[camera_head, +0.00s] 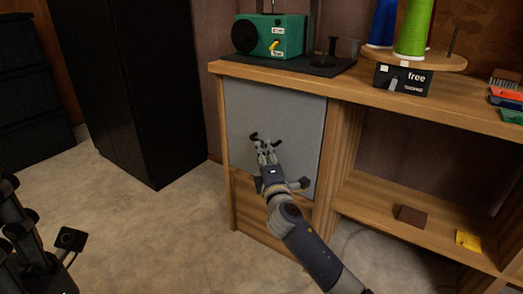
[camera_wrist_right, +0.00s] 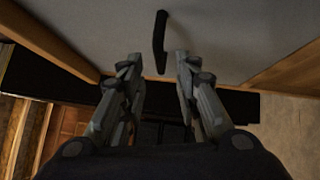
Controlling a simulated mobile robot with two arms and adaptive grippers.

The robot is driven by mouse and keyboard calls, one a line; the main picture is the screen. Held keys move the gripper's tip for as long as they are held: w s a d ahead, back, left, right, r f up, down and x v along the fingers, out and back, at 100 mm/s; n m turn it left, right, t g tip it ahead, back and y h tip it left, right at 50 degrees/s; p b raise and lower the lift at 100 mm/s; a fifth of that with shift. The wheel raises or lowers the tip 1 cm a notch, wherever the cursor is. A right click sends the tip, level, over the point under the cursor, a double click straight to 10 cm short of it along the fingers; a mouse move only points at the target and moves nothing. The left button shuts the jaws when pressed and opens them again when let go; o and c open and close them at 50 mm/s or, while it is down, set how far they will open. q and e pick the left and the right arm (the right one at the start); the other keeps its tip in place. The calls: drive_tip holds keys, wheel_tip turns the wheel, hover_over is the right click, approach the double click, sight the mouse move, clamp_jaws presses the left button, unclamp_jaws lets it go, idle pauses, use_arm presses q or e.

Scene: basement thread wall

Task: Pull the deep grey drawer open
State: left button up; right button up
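The deep grey drawer has a flat grey front (camera_head: 290,108) in the left part of the wooden workbench, and it looks closed. Its dark handle (camera_wrist_right: 160,42) stands out from the grey front in the right wrist view. My right gripper (camera_head: 264,146) is in front of the drawer, around the middle of its face. In the wrist view its fingers (camera_wrist_right: 157,62) are apart, with the handle in line with the gap between them. No grip on the handle shows. Dark parts of my left arm show at the lower left of the head view; its finger state is unclear.
A brown block (camera_head: 411,216) and a yellow item (camera_head: 468,240) lie on the lower shelf. A black cabinet (camera_head: 130,90) stands left. Floor before the drawer is clear.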

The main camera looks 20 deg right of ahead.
drive_tip(key=shift+w+d+r+b, duration=0.15)
drive_tip(key=shift+w+b, duration=0.15)
drive_tip(key=shift+w, duration=0.75)
drive_tip(key=shift+w+d+r+b, duration=0.1)
drive_tip(key=shift+w+b, duration=0.2)
drive_tip(key=shift+w, duration=0.75)
clamp_jaws()
